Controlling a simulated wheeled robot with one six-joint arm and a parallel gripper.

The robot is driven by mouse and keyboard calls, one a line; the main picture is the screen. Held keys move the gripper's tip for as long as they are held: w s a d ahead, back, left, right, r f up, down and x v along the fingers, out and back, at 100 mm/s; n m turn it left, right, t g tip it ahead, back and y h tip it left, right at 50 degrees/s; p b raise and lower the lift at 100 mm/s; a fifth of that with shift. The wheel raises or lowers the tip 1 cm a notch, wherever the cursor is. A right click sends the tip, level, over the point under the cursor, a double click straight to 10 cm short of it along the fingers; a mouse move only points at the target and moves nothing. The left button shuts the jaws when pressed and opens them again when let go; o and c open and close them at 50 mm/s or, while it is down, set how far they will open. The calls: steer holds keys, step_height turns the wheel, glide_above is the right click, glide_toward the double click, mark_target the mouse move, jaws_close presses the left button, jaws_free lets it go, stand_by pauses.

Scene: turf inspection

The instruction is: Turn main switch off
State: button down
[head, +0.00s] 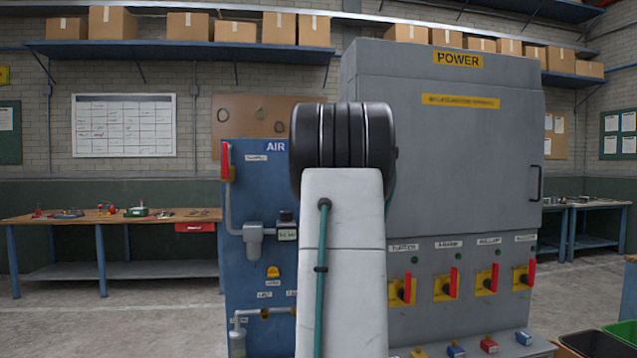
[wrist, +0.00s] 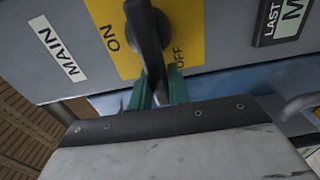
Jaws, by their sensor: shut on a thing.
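In the wrist view the main switch has a black handle (wrist: 148,40) on a yellow plate (wrist: 100,14) with the words ON and OFF. The handle lies between the two words, with ON to its left and OFF close to its right. A label reading MAIN (wrist: 60,50) is on the grey panel to the left. My gripper (wrist: 158,86) has green fingers on both sides of the handle's lower end and is shut on it. In the head view my arm hides the gripper and this switch.
A grey POWER cabinet (head: 440,140) carries several red-handled switches (head: 446,287) on yellow plates. A blue AIR panel (head: 255,210) stands left of my arm. A workbench (head: 110,216) is at the left wall. Open floor (head: 110,320) lies at the front left.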

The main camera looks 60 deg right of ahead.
steer(key=shift+f, duration=0.1)
steer(key=c, duration=1.3)
jaws_free()
steer(key=shift+s+a, duration=0.15)
steer(key=v, duration=0.7)
steer(key=shift+s+a, duration=0.1)
steer(key=shift+a, duration=0.1)
